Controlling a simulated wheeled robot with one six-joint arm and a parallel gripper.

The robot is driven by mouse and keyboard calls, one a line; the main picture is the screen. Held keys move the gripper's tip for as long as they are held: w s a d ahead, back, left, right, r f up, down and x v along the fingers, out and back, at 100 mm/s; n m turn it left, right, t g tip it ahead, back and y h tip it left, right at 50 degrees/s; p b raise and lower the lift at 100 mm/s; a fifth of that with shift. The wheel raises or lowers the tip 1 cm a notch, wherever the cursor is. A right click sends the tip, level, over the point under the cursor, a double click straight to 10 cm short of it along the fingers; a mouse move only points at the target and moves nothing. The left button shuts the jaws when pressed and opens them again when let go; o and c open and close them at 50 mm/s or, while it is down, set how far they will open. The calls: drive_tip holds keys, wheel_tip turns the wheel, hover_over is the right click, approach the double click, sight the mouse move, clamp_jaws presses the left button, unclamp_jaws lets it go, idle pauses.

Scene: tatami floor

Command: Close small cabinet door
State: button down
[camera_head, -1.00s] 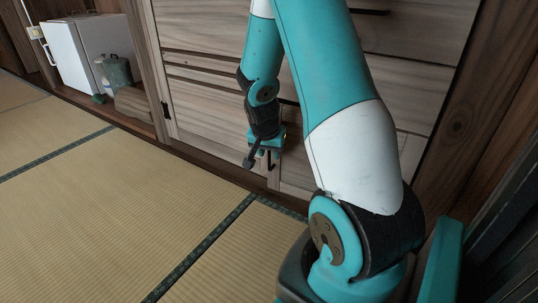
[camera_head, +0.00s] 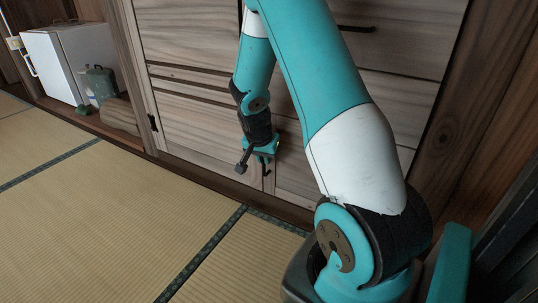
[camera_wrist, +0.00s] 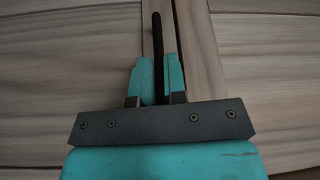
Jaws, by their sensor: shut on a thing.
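The wooden cabinet front with grey-brown panels fills the back of the head view. A lower left door panel (camera_head: 205,128) and a lower right panel (camera_head: 290,178) meet near my gripper (camera_head: 264,158). In the wrist view, a dark upright bar handle (camera_wrist: 157,35) runs between my gripper's teal fingers (camera_wrist: 159,85), which are shut on it. Wooden panels lie on both sides of it, the left one (camera_wrist: 75,50) and the right one (camera_wrist: 260,60), with narrow vertical strips between. I cannot tell whether the door stands slightly ajar.
Tatami floor (camera_head: 110,210) is clear in front of the cabinet. A white box-like cabinet (camera_head: 65,62) stands in an alcove at the left, with a grey-green container (camera_head: 101,83) next to it. A wooden post (camera_head: 133,80) separates the alcove from the cabinet.

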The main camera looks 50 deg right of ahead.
drive_tip(key=c, duration=1.2)
unclamp_jaws()
drive_tip(key=shift+w+d+r, duration=0.1)
drive_tip(key=shift+w+d, duration=0.05)
drive_tip(key=shift+d, duration=0.25)
drive_tip(key=p+v, duration=1.1)
drive_tip(key=v, duration=0.6)
drive_tip(key=shift+a, duration=0.25)
